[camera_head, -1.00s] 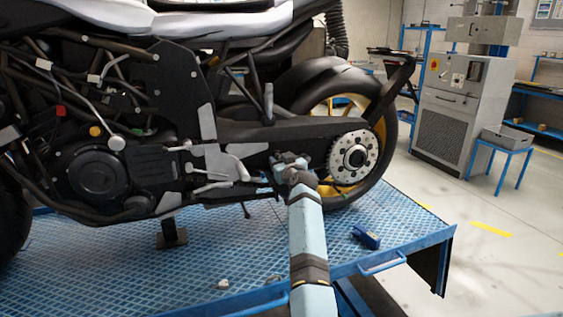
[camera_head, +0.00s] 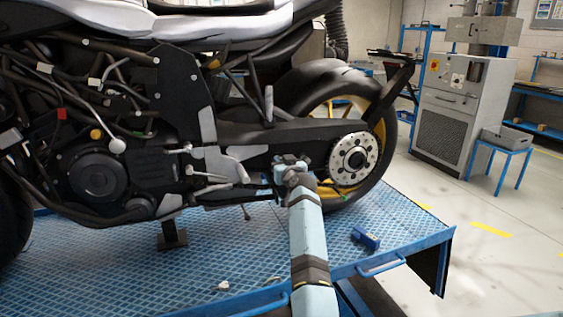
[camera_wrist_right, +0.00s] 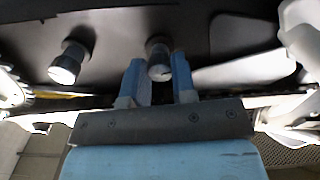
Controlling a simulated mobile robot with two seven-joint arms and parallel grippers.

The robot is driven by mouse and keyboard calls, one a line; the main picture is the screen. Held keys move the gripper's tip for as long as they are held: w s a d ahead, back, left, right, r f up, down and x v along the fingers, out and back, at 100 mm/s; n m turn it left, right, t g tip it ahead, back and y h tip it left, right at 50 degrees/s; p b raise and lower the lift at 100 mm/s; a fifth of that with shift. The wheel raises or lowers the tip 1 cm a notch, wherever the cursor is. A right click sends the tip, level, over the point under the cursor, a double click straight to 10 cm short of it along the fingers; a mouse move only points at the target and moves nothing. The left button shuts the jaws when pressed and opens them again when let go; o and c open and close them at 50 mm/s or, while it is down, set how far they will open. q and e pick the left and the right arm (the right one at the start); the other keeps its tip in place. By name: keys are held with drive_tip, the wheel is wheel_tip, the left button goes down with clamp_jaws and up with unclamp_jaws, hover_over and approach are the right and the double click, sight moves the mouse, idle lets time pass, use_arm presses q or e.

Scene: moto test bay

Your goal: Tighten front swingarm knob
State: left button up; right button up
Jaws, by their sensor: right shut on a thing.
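The motorcycle's black swingarm (camera_head: 255,133) runs back to the rear wheel in the head view. My right gripper (camera_head: 287,162) is at its lower edge, and its arm hides part of that area. In the right wrist view, two round metal knobs with dark collars stick out of a dark panel. The blue fingers of my right gripper (camera_wrist_right: 158,80) are shut on the right-hand knob (camera_wrist_right: 159,62), one on each side. The left-hand knob (camera_wrist_right: 67,63) is free. I cannot tell which is the front knob. My left gripper is not in view.
The motorcycle stands on a blue lift platform (camera_head: 110,268). A small blue object (camera_head: 365,238) and a small pale piece (camera_head: 222,285) lie on it. A grey cabinet (camera_head: 461,110) and a blue stool (camera_head: 505,152) stand at right, with open floor in front.

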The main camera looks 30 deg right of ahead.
use_arm(q)
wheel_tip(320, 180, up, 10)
drive_tip(key=p, duration=1)
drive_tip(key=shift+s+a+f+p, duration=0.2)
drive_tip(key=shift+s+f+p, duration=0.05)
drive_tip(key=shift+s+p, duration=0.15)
use_arm(e)
drive_tip(key=shift+m, duration=10.1)
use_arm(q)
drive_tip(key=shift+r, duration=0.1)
use_arm(e)
drive_tip(key=o, duration=0.9)
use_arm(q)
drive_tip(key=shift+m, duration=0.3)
use_arm(e)
drive_tip(key=shift+o, duration=0.2)
